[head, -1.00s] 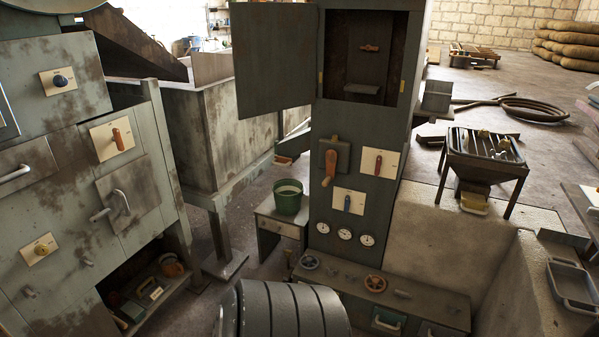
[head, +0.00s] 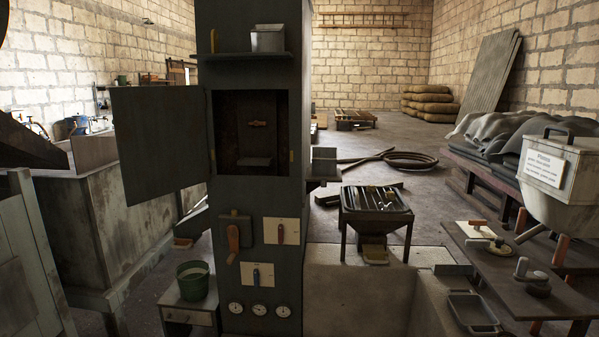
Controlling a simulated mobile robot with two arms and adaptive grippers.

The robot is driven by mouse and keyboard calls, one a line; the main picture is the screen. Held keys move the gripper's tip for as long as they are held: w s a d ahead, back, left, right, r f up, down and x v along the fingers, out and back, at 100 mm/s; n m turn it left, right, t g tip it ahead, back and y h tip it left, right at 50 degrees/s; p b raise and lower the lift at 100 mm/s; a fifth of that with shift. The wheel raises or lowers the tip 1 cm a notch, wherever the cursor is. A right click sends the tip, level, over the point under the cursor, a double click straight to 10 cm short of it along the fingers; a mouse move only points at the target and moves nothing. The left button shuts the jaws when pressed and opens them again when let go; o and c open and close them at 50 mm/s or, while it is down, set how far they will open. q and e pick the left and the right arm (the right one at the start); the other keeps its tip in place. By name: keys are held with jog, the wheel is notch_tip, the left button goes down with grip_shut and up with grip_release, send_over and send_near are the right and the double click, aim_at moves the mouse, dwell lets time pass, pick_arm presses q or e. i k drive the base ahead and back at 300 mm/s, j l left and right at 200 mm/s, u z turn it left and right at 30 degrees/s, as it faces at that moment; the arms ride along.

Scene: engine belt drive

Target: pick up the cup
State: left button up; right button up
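I cannot make out a thing that is clearly a cup. A green bucket-like vessel (head: 193,280) with pale contents stands upright on a small grey stand (head: 188,314) at the lower left of the tall cabinet. A small green vessel (head: 122,80) shows far back at the left, too small to tell what it is. A grey metal box (head: 268,38) sits on the cabinet's upper shelf. Neither of my grippers is in view.
The tall dark cabinet (head: 262,205) stands in the middle, its door (head: 160,145) swung open to the left. A slatted tray on legs (head: 377,205) and a side table (head: 550,292) with handled tools stand at the right. Open floor (head: 400,130) lies behind.

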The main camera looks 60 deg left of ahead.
aim_at(324, 160)
jog(key=u, duration=1.75)
jog(key=i+j+z, duration=0.15)
jog(key=i+j, duration=0.25)
jog(key=i, duration=0.2)
